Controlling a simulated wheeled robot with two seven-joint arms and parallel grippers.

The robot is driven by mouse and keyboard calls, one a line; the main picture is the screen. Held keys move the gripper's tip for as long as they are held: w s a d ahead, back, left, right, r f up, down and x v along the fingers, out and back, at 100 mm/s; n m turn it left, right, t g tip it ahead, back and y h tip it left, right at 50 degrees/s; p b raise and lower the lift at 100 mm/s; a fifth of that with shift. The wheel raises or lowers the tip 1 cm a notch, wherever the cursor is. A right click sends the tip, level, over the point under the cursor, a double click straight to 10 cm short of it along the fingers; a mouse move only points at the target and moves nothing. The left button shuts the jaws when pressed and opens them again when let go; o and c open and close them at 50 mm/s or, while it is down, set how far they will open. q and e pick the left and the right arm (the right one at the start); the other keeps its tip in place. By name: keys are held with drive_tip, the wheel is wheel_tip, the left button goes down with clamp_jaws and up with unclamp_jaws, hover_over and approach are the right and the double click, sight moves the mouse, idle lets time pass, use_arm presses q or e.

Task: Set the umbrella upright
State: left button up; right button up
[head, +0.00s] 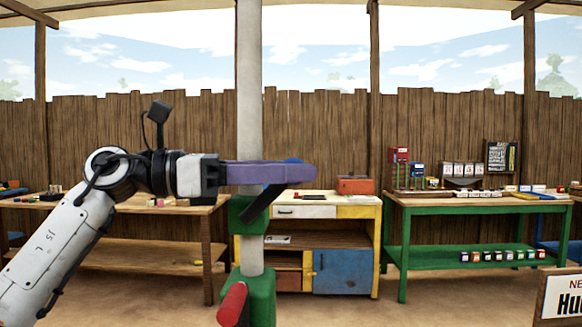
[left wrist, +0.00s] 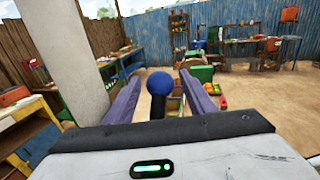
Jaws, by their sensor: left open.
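The umbrella's pale pole (head: 249,80) stands about vertical in the head view. It passes through a green collar (head: 240,213) and down into a green base (head: 262,290). The pole also shows at left in the left wrist view (left wrist: 70,50). A black lever (head: 262,204) slants up from the collar to a blue ball knob (left wrist: 160,83). My left gripper (head: 308,173), with purple fingers, is open around the knob, one finger on each side with gaps. In the head view the fingers hide most of the knob. A red handle (head: 232,303) sticks out at the base. The canopy cannot be made out.
A yellow and white cabinet (head: 350,212) with a red box (head: 355,185) stands behind the pole. A green table (head: 480,202) is at right and a wooden table (head: 110,207) at left. A sign (head: 562,298) stands at the lower right. Open floor lies between.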

use_arm(q)
drive_tip(key=shift+w+d, duration=0.15)
drive_tip(key=shift+d, duration=0.2)
clamp_jaws()
